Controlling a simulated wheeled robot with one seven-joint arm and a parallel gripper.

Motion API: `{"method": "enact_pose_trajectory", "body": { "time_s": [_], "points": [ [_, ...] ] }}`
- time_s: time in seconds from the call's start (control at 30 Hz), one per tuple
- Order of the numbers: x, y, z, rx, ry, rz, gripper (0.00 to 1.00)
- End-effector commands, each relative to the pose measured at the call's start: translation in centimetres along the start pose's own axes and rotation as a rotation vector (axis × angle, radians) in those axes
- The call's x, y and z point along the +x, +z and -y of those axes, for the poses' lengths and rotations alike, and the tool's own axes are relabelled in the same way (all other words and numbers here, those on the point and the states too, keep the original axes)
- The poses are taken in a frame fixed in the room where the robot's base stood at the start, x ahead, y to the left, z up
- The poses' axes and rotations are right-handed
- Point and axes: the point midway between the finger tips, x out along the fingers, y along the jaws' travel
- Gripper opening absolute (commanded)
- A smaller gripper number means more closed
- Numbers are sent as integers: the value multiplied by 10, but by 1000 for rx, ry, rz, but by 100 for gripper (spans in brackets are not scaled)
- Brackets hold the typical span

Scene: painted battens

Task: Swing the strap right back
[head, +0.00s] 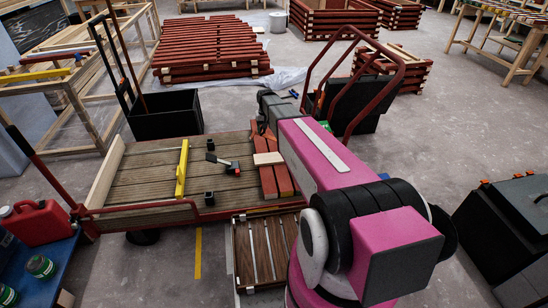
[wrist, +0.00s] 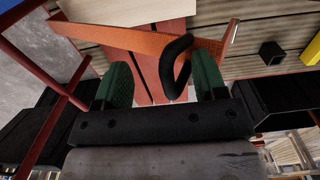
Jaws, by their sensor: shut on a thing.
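The strap (wrist: 130,42) is a flat orange band, seen in the wrist view running slantwise across the tips of my gripper (wrist: 163,68). A black hook-shaped piece (wrist: 176,66) curves between the two green fingers. My gripper is shut on the strap, over red battens (wrist: 150,72) on the cart deck. In the head view my pink arm hides most of the gripper, and only a small bit of strap (head: 256,131) shows by the red battens (head: 273,180). I cannot tell where the strap's ends are fastened.
The wooden-decked cart (head: 145,165) has a red rail and carries a yellow level (head: 182,170) and a black clamp (head: 225,163). A black bin (head: 166,115) stands behind it. Stacks of red battens (head: 212,50) lie farther back.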

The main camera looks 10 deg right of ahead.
Motion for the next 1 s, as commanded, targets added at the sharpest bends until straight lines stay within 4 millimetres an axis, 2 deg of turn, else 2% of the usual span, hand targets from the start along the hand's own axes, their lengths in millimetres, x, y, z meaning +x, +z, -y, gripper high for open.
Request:
{"method": "enact_pose_trajectory", "body": {
  "time_s": [0.03,1.0],
  "points": [
    [1,2,-8,0,17,7,47],
    [-20,2,-35,0,17,7,56]
  ]
}}
